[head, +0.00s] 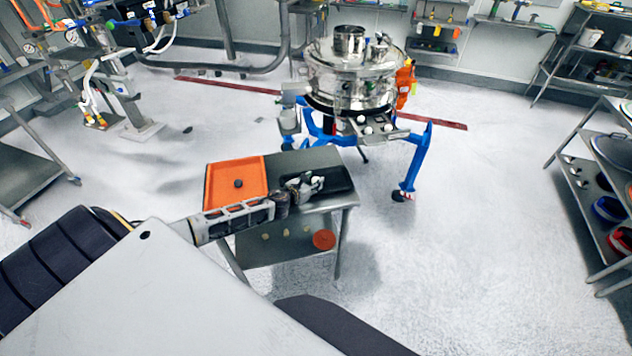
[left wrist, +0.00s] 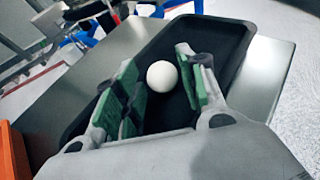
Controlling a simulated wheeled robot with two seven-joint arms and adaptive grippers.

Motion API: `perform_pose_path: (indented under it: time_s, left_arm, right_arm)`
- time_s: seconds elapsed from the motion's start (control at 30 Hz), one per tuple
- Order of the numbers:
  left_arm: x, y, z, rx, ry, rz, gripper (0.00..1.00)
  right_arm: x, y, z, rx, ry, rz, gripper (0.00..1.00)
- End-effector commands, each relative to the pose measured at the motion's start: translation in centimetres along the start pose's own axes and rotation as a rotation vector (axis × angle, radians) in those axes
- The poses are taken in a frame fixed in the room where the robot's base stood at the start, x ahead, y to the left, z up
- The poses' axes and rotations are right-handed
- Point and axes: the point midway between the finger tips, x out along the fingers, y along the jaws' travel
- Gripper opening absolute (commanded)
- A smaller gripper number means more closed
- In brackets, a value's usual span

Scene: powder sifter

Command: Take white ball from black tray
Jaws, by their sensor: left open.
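My left gripper (head: 304,186) reaches in from the left over the black tray (head: 336,180) on a small metal table. In the left wrist view the white ball (left wrist: 162,76) lies in the black tray (left wrist: 232,38), between the green-padded fingers of my left gripper (left wrist: 160,85). The fingers are open, with a gap visible on both sides of the ball. I cannot tell how far the fingertips are above the tray floor. In the head view the gripper covers much of the tray, and the ball is hard to tell from the gripper. My right gripper is not in view.
The steel sifter (head: 350,75) on blue legs stands just behind the table. A shelf rack stands at right; the floor between is clear.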

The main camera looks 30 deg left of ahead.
Motion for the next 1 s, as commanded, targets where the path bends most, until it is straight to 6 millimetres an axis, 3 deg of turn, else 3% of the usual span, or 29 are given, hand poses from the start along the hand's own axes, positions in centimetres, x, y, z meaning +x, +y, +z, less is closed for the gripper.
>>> perform_pose_path:
  time_s: [0.27, 0.77, 0.93, 1.0]
  left_arm:
    - [1.3, -0.1, 0.0, 0.000, 0.001, 0.000, 0.41]
    - [1.4, 0.0, 0.0, 0.000, 0.001, 0.000, 0.41]
    - [1.4, 0.0, 0.0, 0.000, 0.001, 0.000, 0.19]
    - [1.4, 0.0, 0.0, 0.000, 0.001, 0.000, 0.17]
  right_arm:
    - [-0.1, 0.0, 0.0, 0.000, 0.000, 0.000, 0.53]
    - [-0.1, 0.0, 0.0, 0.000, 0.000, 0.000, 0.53]
    - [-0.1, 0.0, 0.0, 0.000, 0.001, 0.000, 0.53]
    - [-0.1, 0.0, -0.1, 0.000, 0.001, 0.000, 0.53]
